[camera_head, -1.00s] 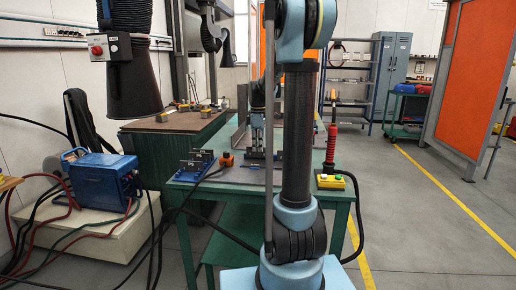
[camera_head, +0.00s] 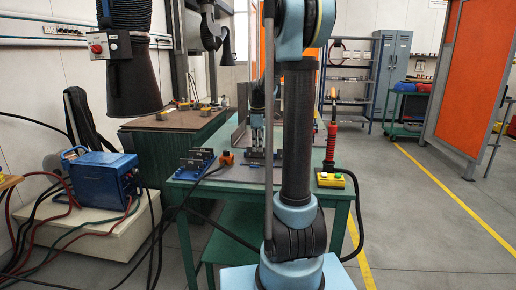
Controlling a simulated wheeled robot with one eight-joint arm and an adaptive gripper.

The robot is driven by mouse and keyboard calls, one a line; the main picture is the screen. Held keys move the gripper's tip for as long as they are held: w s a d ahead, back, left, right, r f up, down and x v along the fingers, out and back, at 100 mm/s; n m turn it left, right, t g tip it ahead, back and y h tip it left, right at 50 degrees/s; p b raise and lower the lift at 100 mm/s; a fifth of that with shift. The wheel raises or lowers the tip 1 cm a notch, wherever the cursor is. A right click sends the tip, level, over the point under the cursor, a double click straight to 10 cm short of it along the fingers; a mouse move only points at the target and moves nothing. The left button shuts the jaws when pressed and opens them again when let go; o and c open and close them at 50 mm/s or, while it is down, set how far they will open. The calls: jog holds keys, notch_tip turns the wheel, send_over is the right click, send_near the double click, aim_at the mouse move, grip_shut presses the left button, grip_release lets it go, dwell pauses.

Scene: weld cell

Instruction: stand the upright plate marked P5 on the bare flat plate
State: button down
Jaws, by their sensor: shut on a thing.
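My gripper (camera_head: 257,140) is small in view, pointing down over the green table, just left of my own dark arm column. It is shut on a thin grey piece, which I take to be the upright plate; its marking cannot be read. The piece is low over the grey metal parts (camera_head: 256,154) on the table. I cannot tell whether it touches them. The bare flat plate cannot be clearly made out; my arm hides part of the tabletop.
A blue rack (camera_head: 194,162) and an orange item (camera_head: 226,157) stand left on the green table (camera_head: 202,187). A yellow button box (camera_head: 330,180) and a red torch-like tool (camera_head: 331,146) stand right. A blue welder (camera_head: 101,178) is far left. The right floor is open.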

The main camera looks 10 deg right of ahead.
jog(key=shift+f, duration=0.15)
dwell(0.4)
jog(key=c, duration=1.7)
grip_release()
jog(key=shift+r, duration=4)
